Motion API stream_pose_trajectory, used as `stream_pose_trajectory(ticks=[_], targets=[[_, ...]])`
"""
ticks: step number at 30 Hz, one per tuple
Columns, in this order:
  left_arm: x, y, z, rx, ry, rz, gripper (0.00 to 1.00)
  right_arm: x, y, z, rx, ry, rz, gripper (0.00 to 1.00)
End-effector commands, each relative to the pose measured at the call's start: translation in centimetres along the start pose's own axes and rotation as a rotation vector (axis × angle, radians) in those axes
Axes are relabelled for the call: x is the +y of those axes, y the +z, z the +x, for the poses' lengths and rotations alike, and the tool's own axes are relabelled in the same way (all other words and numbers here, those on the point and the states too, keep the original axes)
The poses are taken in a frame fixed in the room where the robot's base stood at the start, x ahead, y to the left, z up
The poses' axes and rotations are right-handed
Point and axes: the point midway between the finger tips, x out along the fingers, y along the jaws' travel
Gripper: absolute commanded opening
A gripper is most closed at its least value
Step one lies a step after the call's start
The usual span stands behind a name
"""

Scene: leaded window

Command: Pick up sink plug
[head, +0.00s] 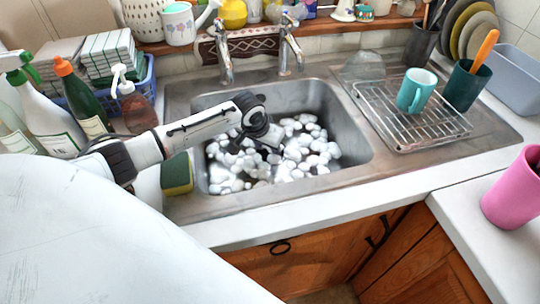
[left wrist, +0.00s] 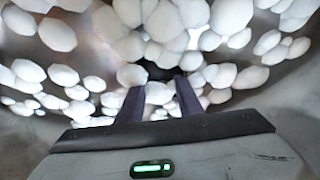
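The steel sink basin (head: 350,150) holds many white foam-like lumps (head: 300,155) in the head view. My left gripper (head: 268,138) reaches down into the basin among them, near its middle. In the left wrist view its two dark fingers (left wrist: 160,88) are apart, with white lumps (left wrist: 165,22) ahead and around them. A small dark patch (left wrist: 160,72) shows between and just beyond the fingertips; I cannot tell whether it is the sink plug or the drain. The plug is not clearly visible in either view. My right gripper is out of view.
Bottles (head: 82,100) and a green and yellow sponge (head: 177,174) stand left of the basin. Two taps (head: 290,48) rise behind it. A wire rack (head: 412,125) with a teal mug (head: 414,92) is to the right. A pink cup (head: 514,190) stands far right.

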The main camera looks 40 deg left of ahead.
Motion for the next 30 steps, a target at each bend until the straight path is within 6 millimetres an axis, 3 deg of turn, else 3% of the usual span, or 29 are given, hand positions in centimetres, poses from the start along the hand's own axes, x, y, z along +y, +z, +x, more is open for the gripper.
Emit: stream_pose_trajectory(ticks=[2, 7, 20, 25, 30], targets=[[0.0, 0.0, 0.0, 0.0, 0.0, 0.0, 0.29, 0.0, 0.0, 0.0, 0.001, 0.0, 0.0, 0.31], [0.0, 0.0, 0.0, 0.0, 0.0, -0.001, 0.01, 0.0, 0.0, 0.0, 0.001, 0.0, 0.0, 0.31], [-0.1, -0.4, -0.8, 0.002, -0.001, -0.002, 0.0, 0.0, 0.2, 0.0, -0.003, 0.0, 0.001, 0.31], [-0.1, -1.4, -3.0, 0.005, 0.0, -0.001, 0.0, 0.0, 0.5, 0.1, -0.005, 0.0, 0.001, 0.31], [0.0, -3.0, -6.9, 0.007, 0.0, 0.0, 0.0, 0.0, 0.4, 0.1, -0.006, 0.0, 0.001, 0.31]])
